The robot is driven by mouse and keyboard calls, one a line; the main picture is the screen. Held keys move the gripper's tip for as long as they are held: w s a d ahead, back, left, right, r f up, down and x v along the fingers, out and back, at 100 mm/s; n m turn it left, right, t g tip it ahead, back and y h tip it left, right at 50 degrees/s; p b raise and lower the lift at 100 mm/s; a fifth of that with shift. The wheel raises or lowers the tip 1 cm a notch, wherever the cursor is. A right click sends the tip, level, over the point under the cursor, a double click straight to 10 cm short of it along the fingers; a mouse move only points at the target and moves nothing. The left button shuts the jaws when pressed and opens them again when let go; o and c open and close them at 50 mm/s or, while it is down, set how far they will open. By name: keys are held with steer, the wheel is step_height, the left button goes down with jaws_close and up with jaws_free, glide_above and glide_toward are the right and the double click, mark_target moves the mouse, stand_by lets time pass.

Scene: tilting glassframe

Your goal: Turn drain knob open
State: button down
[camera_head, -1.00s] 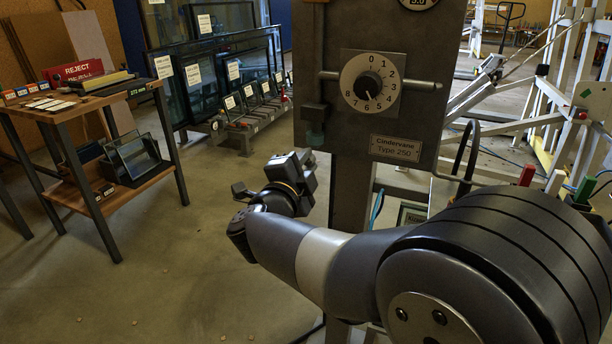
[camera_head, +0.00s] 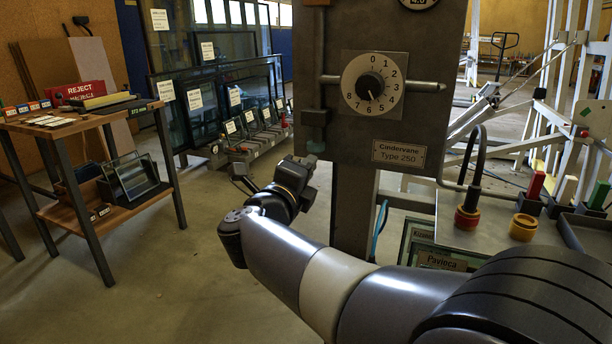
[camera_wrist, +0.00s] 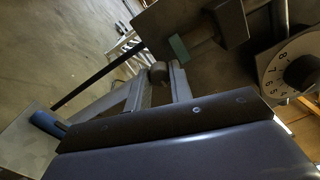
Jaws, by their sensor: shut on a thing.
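A filter-like unit with a teal lower part (camera_head: 316,146) hangs at the left edge of the grey panel (camera_head: 340,100). In the wrist view the teal part (camera_wrist: 178,48) shows, with a small round dark knob (camera_wrist: 159,72) below it, seemingly the drain knob. My gripper (camera_wrist: 159,75) is shut on this knob, one finger on each side. In the head view my wrist is just below and left of the teal part, and the fingertips and knob are hidden. How far the knob is turned cannot be told.
A white numbered dial (camera_head: 372,85) with a black pointer is on the panel, close to my wrist's right. A wooden-topped bench (camera_head: 90,120) stands left. Framed glass panes (camera_head: 225,100) stand behind. A grey bench with red and yellow parts (camera_head: 523,227) is at right.

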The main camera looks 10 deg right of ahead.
stand_by(0.4)
steer(key=c, duration=1.3)
jaws_free()
steer(key=shift+o, duration=0.2)
steer(key=shift+s, duration=0.1)
steer(key=p+v, duration=0.2)
steer(key=v, duration=0.8)
steer(key=shift+s+a+p, duration=0.2)
steer(key=shift+s+p, duration=0.05)
steer(key=shift+p, duration=0.05)
steer(key=shift+w+f, duration=0.1)
steer(key=b+x, duration=0.2)
steer(key=x, duration=0.8)
steer(key=shift+w+d+b, duration=0.2)
steer(key=shift+w+b, duration=0.05)
steer(key=shift+b, duration=0.05)
